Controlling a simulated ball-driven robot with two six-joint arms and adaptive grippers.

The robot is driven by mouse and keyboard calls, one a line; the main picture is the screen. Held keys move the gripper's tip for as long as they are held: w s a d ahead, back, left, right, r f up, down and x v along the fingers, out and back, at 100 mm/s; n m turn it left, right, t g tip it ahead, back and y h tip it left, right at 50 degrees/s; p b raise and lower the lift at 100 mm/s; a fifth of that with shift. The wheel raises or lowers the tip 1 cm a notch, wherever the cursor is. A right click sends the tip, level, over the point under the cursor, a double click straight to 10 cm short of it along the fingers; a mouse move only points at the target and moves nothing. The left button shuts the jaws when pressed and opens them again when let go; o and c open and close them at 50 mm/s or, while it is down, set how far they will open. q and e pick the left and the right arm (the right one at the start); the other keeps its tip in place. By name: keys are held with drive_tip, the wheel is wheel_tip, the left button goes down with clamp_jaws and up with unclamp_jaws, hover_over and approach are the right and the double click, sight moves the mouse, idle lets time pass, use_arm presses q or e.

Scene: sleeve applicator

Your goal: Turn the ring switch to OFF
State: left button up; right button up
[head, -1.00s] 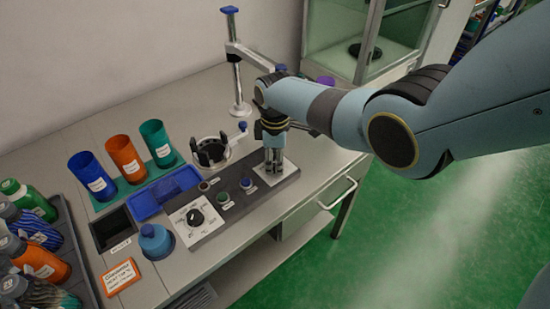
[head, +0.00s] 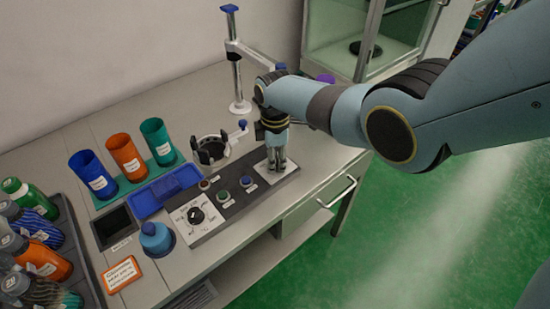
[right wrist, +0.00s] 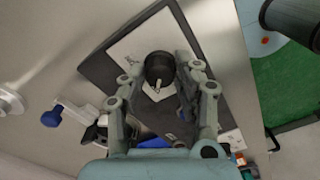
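The control panel (head: 215,203) lies along the table. At its right end is a white plate (head: 287,176), and my right gripper (head: 277,165) points down over it. In the right wrist view, a round black knob with a pale pointer (right wrist: 159,69), likely the ring switch, sits on this white plate (right wrist: 128,48). The right gripper's fingers (right wrist: 160,72) are apart, one on each side of the knob, with a small gap showing. I cannot tell how far down they reach. The plate's lettering is unreadable. My left gripper is not in view.
Another black dial (head: 196,215) and a green button (head: 224,196) and a blue button (head: 246,182) sit on the panel. A clamp ring (head: 209,151) and a metal post (head: 237,75) stand behind. Cups, a blue tray (head: 168,190) and a bottle crate are left.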

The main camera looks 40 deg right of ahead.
drive_tip(key=o, duration=0.4)
wheel_tip(320, 180, up, 12)
idle(0.5)
idle(0.4)
